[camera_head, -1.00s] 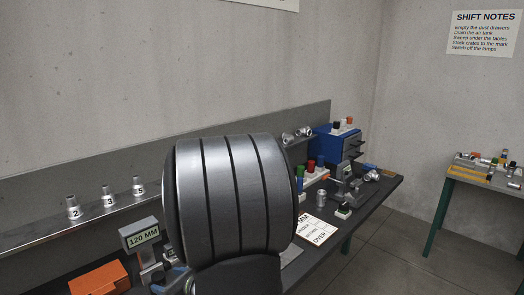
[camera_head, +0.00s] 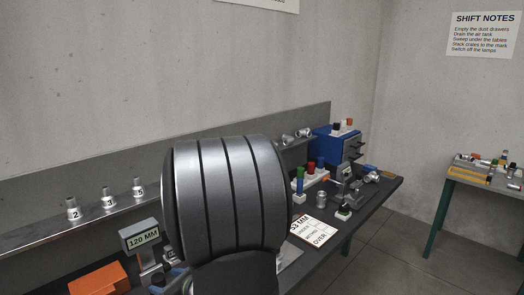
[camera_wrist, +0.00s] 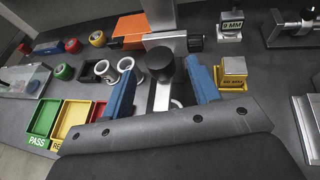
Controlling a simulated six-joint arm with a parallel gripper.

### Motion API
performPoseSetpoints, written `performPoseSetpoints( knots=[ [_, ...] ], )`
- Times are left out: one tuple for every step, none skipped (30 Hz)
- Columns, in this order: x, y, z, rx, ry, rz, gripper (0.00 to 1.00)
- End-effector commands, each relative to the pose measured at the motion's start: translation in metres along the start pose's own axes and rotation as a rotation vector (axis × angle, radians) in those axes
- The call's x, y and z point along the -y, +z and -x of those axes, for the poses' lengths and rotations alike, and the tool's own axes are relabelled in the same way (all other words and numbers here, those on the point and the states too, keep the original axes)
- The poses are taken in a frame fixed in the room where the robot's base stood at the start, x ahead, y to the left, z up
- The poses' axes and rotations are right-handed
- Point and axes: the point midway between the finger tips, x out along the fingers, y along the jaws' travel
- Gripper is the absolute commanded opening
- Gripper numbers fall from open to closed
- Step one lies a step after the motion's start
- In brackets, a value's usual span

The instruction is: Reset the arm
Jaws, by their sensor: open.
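In the wrist view my gripper (camera_wrist: 162,68) is open, its two blue fingers spread wide with nothing held between them. A stand with a round black knob (camera_wrist: 160,60) shows between and beyond the fingers; I cannot tell how far below them it is. In the head view my large grey banded arm link fills the middle and hides much of the bench. Only a bit of blue, likely part of my gripper, shows at its lower left.
Pass and other coloured trays (camera_wrist: 43,118), two metal rings (camera_wrist: 125,65) and a yellow block (camera_wrist: 233,70) lie around the gripper. An orange box (camera_head: 98,278), a 120 MM display (camera_head: 141,238), a shelf with numbered castings (camera_head: 72,210) and a blue cabinet (camera_head: 330,147) line the bench.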

Motion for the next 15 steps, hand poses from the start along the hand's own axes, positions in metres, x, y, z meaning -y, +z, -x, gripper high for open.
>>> performPoseSetpoints(
  knots=[
    [0.001,0.001,0.009,0.001,-0.004,0.0,0.56],
    [0.001,0.001,0.013,0.002,-0.004,0.0,0.56],
    [0.001,0.0,0.019,0.001,-0.004,0.001,0.56],
    [0.001,0.0,0.024,0.001,-0.005,0.0,0.56],
    [0.001,0.0,0.028,0.001,-0.004,0.001,0.56],
    [0.001,0.001,0.034,0.002,-0.005,0.0,0.56],
    [0.001,0.001,0.039,0.002,-0.004,0.002,0.56],
    [0.001,0.001,0.043,0.002,-0.004,0.0,0.56],
    [0.001,0.001,0.049,0.002,-0.004,0.0,0.56],
    [0.001,0.001,0.054,0.002,-0.005,0.001,0.56],
    [0.001,0.001,0.058,0.002,-0.005,0.001,0.56],
    [0.001,0.001,0.064,0.002,-0.005,0.001,0.56],
    [0.001,0.001,0.068,0.002,-0.004,0.001,0.56],
    [0.001,0.0,0.073,0.002,-0.005,0.0,0.56],
    [0.001,0.001,0.078,0.003,-0.005,0.001,0.56]
  ],
)
